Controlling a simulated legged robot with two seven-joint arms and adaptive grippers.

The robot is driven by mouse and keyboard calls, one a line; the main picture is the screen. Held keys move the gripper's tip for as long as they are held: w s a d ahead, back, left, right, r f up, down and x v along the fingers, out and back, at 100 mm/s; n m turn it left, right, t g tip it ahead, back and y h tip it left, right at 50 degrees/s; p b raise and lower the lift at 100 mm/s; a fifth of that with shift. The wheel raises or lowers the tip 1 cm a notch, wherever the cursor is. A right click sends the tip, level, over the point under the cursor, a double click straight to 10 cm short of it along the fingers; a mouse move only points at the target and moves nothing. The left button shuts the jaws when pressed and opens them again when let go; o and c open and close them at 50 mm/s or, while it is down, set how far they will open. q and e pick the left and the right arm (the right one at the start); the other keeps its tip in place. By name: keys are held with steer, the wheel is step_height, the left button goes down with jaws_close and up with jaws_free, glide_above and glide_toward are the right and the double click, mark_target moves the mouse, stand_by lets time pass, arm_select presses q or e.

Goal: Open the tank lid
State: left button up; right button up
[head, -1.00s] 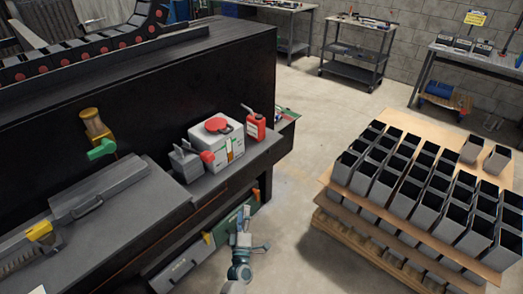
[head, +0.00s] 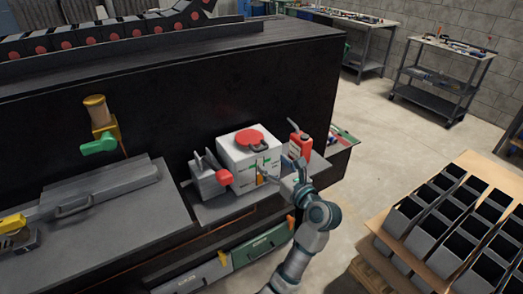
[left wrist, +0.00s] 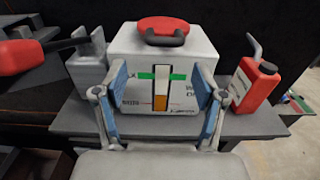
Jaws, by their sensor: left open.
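The tank (head: 247,160) is a white box on the dark grey shelf of the black machine. Its lid (head: 249,137) is a red disc with a dark handle, lying flat on the tank's top. In the left wrist view the lid (left wrist: 170,29) sits at the top middle, above the tank's front (left wrist: 165,85) with its level gauge. My left gripper (head: 281,175) is in front of the tank's right part, below lid height. Its blue-padded fingers (left wrist: 163,88) stand apart with nothing between them. My right gripper is not in view.
A red oil can (head: 299,146) stands right of the tank. A grey box with a red part (head: 211,177) stands close on the left. The machine's dark wall (head: 180,110) rises behind. A pallet of grey bins (head: 440,220) stands on the floor at right.

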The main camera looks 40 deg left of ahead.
mark_target(262, 148)
arm_select(q)
steer(key=x, duration=0.5)
steer(key=b+x, duration=0.1)
steer(key=x, duration=0.1)
steer(key=shift+w+a+r, duration=0.2)
steer(key=shift+w, duration=0.2)
steer(key=shift+a+f, duration=0.1)
steer(key=shift+a, duration=0.45)
steer(key=shift+w+d, duration=0.15)
steer(key=shift+d, duration=0.3)
steer(key=c, duration=1.2)
jaws_close()
steer(key=shift+a, duration=0.1)
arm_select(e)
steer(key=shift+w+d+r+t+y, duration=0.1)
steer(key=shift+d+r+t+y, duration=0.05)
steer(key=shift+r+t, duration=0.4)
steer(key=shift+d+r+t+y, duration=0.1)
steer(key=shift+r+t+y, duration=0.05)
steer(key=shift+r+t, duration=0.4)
